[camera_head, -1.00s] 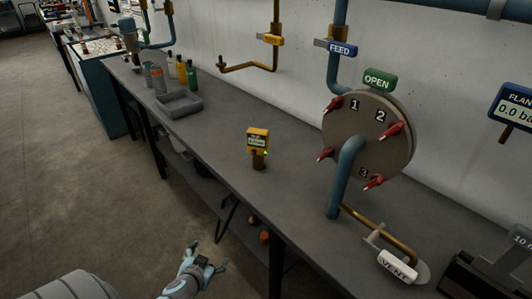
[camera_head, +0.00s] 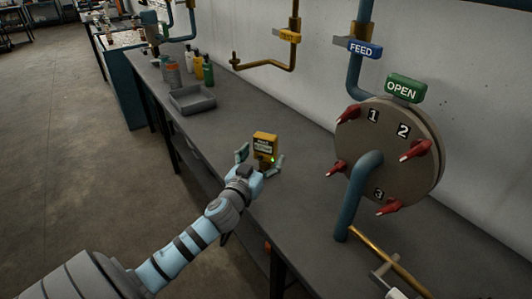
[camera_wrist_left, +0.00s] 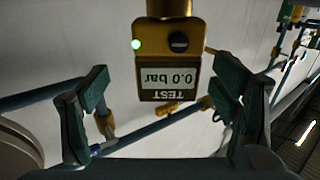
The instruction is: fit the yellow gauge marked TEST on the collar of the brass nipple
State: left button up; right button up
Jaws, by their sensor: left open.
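The yellow gauge (camera_head: 265,140) stands upright on the bench, with a green light on its face. In the left wrist view the gauge (camera_wrist_left: 169,60) appears upside down, marked TEST and reading 0.0 bar, with its brass lower part at the top edge. My left gripper (camera_head: 260,160) is open, one finger on each side of the gauge. In the left wrist view visible gaps separate the fingers (camera_wrist_left: 160,92) from it.
A grey tray (camera_head: 192,100) and several bottles (camera_head: 196,70) stand farther back on the bench (camera_head: 300,205). To the right is a round plate (camera_head: 385,150) with red handles and a blue pipe (camera_head: 356,195). Bench space between tray and gauge is clear.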

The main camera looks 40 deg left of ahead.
aim_at(263, 149)
pick_arm(q)
jog(key=x, duration=0.3)
jog(key=a+x, duration=0.1)
jog(key=shift+w+r, duration=0.1)
jog(key=shift+r, duration=0.2)
jog(key=c, duration=1.5)
